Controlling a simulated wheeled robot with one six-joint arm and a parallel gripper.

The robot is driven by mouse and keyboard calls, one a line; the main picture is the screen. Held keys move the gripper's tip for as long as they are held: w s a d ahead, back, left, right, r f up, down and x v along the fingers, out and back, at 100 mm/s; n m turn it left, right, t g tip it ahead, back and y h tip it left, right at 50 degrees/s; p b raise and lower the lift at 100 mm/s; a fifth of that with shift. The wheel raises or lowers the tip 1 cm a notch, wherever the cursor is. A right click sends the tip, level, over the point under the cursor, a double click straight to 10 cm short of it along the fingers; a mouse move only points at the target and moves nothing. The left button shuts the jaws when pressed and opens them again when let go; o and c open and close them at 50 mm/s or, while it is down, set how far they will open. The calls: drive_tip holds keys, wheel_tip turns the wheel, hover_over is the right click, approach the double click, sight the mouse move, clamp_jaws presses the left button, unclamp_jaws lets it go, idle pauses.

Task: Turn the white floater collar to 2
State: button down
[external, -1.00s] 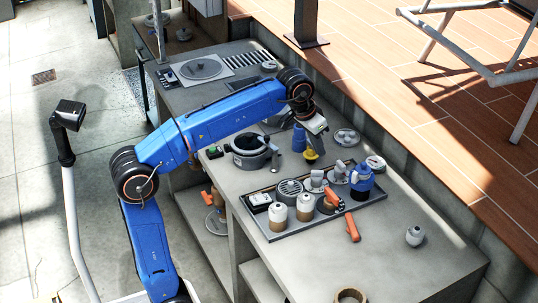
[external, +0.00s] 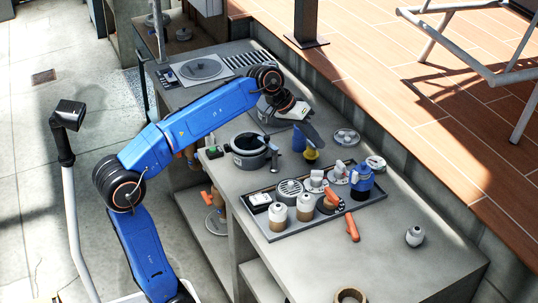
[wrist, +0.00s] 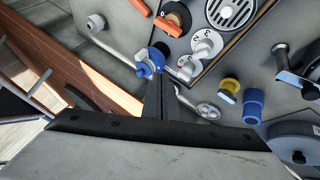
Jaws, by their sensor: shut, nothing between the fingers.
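Two round white numbered collars with grey-white knobs stand side by side in the dark tray: one (external: 317,181) nearer the tray's middle, also in the wrist view (wrist: 207,43), and one (external: 339,172) nearer its back edge, also in the wrist view (wrist: 187,67). Digits show on the first; I cannot tell which collar is the floater's or its setting. My gripper (wrist: 160,80) is shut and empty. It hangs above the bench left of and behind the tray in the external view, apart from the collars. The fingers partly cover the wrist view near the second collar.
The bench's front right is mostly clear.

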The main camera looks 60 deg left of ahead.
drive_tip(key=w+d+f, duration=0.6)
drive_tip(key=w+f, duration=0.1)
drive_tip(key=f, duration=0.1)
drive_tip(key=shift+d, duration=0.3)
idle(0.4)
drive_tip(key=shift+w+d, duration=0.1)
drive_tip(key=shift+d, duration=0.8)
drive_tip(key=shift+a, duration=0.1)
